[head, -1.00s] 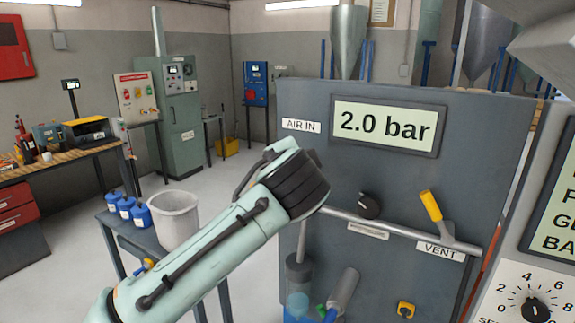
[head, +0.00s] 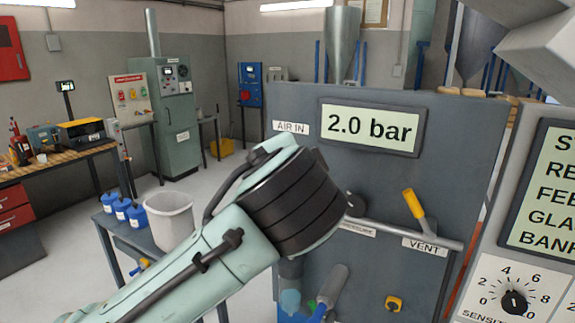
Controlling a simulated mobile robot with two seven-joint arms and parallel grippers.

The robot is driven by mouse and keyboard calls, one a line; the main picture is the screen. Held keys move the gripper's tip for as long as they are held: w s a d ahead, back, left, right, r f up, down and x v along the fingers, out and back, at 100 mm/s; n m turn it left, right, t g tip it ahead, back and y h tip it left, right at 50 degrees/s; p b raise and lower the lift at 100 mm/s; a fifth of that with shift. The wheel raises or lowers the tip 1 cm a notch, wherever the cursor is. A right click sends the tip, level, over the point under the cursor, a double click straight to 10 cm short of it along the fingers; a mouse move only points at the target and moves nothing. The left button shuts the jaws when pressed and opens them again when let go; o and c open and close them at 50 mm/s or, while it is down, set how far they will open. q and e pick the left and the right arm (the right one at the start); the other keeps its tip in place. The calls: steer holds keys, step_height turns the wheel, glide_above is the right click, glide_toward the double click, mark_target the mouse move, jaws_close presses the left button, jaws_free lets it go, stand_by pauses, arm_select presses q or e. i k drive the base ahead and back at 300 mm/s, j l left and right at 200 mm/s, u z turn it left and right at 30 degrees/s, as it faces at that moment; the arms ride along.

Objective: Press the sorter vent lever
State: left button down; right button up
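The vent lever (head: 414,206) has a yellow handle. It sits tilted up and to the left on a horizontal grey pipe (head: 400,232), above the VENT label (head: 424,246), on a dark grey panel (head: 462,150). A display (head: 369,127) on the panel reads 2.0 bar. My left arm comes in from the lower left, and its dark ribbed wrist is in front of the panel, left of the lever and apart from it in the picture. No gripper fingers show on it. My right gripper is not in view.
A yellow fitting (head: 394,303) is low on the panel. A control box with a sensitivity dial (head: 514,302) stands close at right. A grey bucket (head: 168,220) and blue bottles (head: 121,209) stand on a table at left.

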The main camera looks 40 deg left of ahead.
mark_target(429, 225)
steer(key=k+l, duration=0.35)
steer(key=l, duration=0.15)
steer(key=k+l, duration=0.4)
steer(key=l, duration=0.15)
